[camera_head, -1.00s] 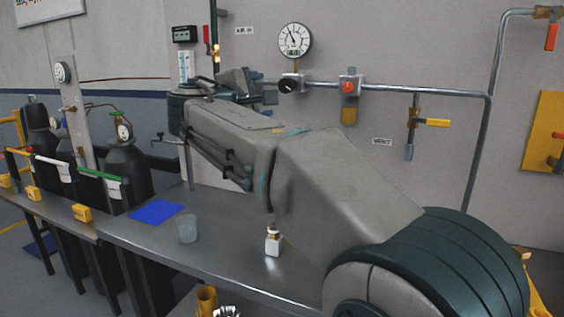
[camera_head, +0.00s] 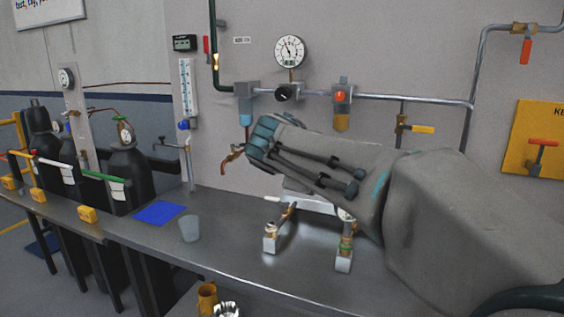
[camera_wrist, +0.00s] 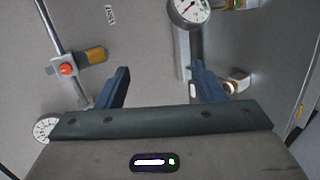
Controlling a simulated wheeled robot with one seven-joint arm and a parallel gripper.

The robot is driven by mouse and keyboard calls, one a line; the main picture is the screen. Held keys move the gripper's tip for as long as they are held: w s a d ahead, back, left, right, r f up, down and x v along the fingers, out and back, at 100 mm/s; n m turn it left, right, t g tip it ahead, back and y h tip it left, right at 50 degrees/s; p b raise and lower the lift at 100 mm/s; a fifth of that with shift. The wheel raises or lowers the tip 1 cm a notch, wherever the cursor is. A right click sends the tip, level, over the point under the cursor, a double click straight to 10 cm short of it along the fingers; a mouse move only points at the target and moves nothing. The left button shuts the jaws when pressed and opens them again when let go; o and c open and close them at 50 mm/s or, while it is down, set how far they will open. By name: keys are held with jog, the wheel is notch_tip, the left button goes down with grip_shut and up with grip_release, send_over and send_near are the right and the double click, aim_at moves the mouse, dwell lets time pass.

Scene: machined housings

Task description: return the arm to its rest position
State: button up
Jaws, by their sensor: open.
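My arm reaches in from the right of the head view, its forearm angled up and left in front of the wall. My gripper is hidden behind the arm there. In the wrist view my gripper (camera_wrist: 162,76) shows its two dark blue fingers spread well apart with nothing held between them. Plain grey wall lies beyond the gap.
Below the arm, the grey bench (camera_head: 218,264) bears small valve fittings (camera_head: 271,235), a clear cup (camera_head: 190,229) and a blue mat (camera_head: 159,213). Behind are a wall pipe (camera_head: 430,101), a red-button fitting (camera_head: 341,96) and a gauge (camera_head: 290,51). Dark gas cylinders (camera_head: 128,170) stand left.

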jog(key=s+d+f+m+g+y+p, duration=0.3)
jog(key=s+f+m, duration=0.3)
jog(key=s, duration=0.6)
jog(key=s+d+f+m+g+y+p, duration=0.3)
jog(key=s+f+m, duration=0.3)
jog(key=s+f, duration=0.4)
jog(key=s+d+g, duration=0.1)
jog(key=s, duration=0.2)
jog(key=shift+s+d+f+g+p, duration=0.15)
jog(key=shift+f+g+p, duration=0.15)
jog(key=shift+f+p, duration=0.1)
jog(key=shift+r, duration=0.1)
dwell(1.1)
